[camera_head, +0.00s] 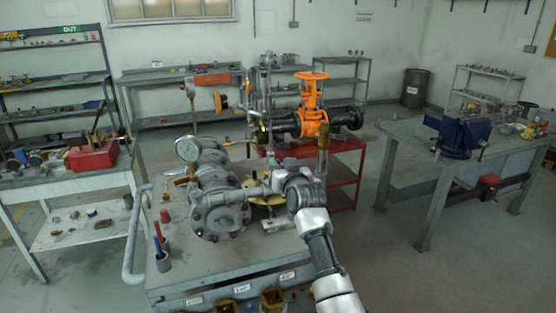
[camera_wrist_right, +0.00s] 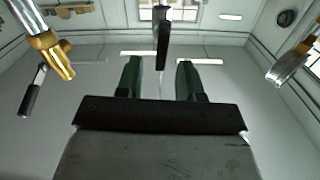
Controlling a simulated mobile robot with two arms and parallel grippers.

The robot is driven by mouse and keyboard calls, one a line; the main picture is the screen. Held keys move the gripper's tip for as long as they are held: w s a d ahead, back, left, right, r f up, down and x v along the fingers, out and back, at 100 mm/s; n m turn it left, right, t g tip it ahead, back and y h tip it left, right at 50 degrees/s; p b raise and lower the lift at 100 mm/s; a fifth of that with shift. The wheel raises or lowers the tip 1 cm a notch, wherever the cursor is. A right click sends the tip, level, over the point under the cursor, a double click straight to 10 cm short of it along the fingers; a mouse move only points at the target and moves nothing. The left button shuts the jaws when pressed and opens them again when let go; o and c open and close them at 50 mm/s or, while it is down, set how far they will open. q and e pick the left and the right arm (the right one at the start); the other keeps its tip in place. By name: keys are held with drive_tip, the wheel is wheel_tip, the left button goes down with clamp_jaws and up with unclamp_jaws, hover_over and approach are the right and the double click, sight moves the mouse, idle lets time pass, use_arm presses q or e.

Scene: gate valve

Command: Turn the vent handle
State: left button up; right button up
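A grey flanged valve assembly (camera_head: 219,205) with a round pressure gauge (camera_head: 188,149) stands on the workbench. My right arm comes in from the bottom, and its wrist hides the right gripper in the head view. In the right wrist view my right gripper (camera_wrist_right: 161,72) is open, its two dark green fingers apart. A slim dark handle (camera_wrist_right: 162,38) shows between the fingertips with a gap on each side; I cannot tell how far beyond them it is. A brass fitting (camera_wrist_right: 52,55) and a black-gripped lever (camera_wrist_right: 32,92) are at the left. I cannot tell which handle is the vent's. My left gripper is out of view.
An orange valve (camera_head: 311,105) on a black pipe sits on a red cart (camera_head: 342,172) behind. A table with a blue vise (camera_head: 456,137) is at the right. A bench with a red toolbox (camera_head: 94,156) is at the left. Open floor lies at the lower right.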

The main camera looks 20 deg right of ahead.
drive_tip(key=shift+w, duration=1.35)
clamp_jaws()
